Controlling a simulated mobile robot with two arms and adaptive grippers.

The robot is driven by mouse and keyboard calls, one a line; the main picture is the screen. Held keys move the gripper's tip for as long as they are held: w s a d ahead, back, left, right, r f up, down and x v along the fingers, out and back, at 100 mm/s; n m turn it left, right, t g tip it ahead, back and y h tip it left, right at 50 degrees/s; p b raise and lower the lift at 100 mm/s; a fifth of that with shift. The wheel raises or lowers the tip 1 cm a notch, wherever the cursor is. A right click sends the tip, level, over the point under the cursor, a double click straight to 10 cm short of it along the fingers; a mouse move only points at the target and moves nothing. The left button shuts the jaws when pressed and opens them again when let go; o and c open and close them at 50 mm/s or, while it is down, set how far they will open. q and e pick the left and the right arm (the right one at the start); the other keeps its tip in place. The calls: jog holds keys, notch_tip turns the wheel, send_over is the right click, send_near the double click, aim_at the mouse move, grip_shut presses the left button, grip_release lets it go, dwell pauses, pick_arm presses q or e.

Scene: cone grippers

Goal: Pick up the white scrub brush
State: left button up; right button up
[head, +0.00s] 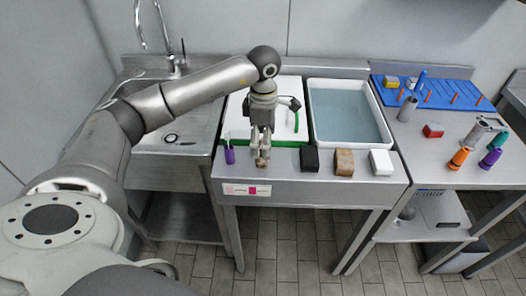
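A small white block (381,162), the only white brush-sized thing I see, lies on the front ledge of the steel counter at the right end of a row. Bristles cannot be made out, so I cannot tell if it is the scrub brush. My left gripper (262,157) points down over the same ledge, well left of the white block, with the black and brown blocks between them. Its fingertips are small and blurred against a tan patch; I cannot tell whether they are open or hold anything. My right gripper is out of view.
A black block (309,160) and a brown block (344,162) share the ledge. A purple item (229,154) stands left of my gripper. Behind are a white tub of water (384,143) and a sink (190,120). A blue rack (440,92) and a red block (433,131) are right.

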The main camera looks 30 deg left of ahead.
pick_arm(q)
notch_tip(320, 180, down, 5)
jog(key=shift+a+r+p, duration=0.1)
jog(key=shift+p, duration=0.9)
jog(key=shift+w+f, duration=0.1)
jog(key=shift+f, duration=0.25)
jog(key=c, duration=0.8)
jog(key=shift+r, duration=0.1)
jog(key=shift+r, duration=0.55)
jog(key=s+d+r+b, duration=0.1)
jog(key=s+d+r, duration=0.2)
jog(key=r, duration=0.1)
jog(key=s+d+r+b, duration=0.2)
jog(key=s+d+r, duration=0.1)
jog(key=s+r, duration=0.1)
jog(key=s+d+r+b, duration=0.1)
jog(key=s+d+r, duration=0.2)
jog(key=shift+s+d+r, duration=0.2)
jog(key=shift+s+r, duration=0.05)
jog(key=shift+r, duration=0.15)
